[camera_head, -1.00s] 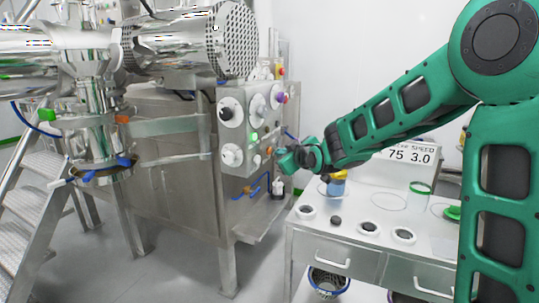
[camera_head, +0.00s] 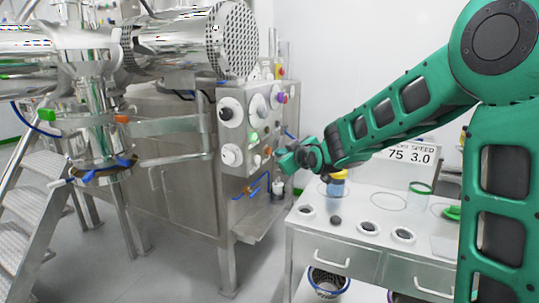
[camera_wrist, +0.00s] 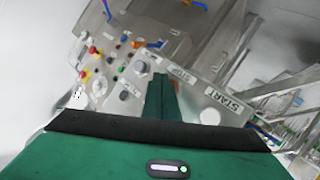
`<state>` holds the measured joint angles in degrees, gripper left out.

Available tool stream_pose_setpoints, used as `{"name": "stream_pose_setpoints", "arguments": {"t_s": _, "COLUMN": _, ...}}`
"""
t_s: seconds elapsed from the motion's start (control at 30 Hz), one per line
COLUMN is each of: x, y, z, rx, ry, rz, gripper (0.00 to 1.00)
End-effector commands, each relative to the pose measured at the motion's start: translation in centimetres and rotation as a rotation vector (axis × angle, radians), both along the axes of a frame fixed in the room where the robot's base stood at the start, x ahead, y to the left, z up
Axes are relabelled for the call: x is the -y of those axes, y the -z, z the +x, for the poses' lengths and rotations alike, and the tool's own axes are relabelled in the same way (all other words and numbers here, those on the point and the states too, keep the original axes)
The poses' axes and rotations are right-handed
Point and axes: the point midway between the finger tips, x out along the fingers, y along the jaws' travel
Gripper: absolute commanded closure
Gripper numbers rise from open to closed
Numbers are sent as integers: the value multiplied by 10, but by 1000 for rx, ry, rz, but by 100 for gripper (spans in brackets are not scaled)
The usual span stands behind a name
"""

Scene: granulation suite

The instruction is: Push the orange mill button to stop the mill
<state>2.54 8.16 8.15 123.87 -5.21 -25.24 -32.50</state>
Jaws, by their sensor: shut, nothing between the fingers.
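The steel control panel (camera_head: 231,105) carries dials and coloured buttons on the side of the machine. A small orange button (camera_head: 268,151) shows low on the panel, close to the left of my gripper (camera_head: 282,160). The gripper's tip is near the panel's lower right; I cannot tell whether it touches. In the wrist view my gripper (camera_wrist: 160,78) is shut and empty, pointing at the panel face (camera_wrist: 205,88) between a START label (camera_wrist: 223,100) and a STOP label (camera_wrist: 182,75). I cannot single out the orange mill button with certainty there.
A green lit button (camera_head: 253,138) and a purple knob (camera_head: 282,97) are on the same panel. A white table (camera_head: 330,232) with a blue and yellow container (camera_head: 337,183) stands below my arm. Metal stairs (camera_head: 35,200) are at the left.

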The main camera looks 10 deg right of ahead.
Motion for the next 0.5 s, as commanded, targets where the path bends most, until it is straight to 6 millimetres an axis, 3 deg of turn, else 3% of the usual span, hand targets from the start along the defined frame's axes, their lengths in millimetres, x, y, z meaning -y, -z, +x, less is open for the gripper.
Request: {"name": "stream_pose_setpoints", "arguments": {"t_s": 0.5, "x": -5, "y": -1, "z": 3, "rx": 0, "ry": 0, "rz": 0, "gripper": 100}}
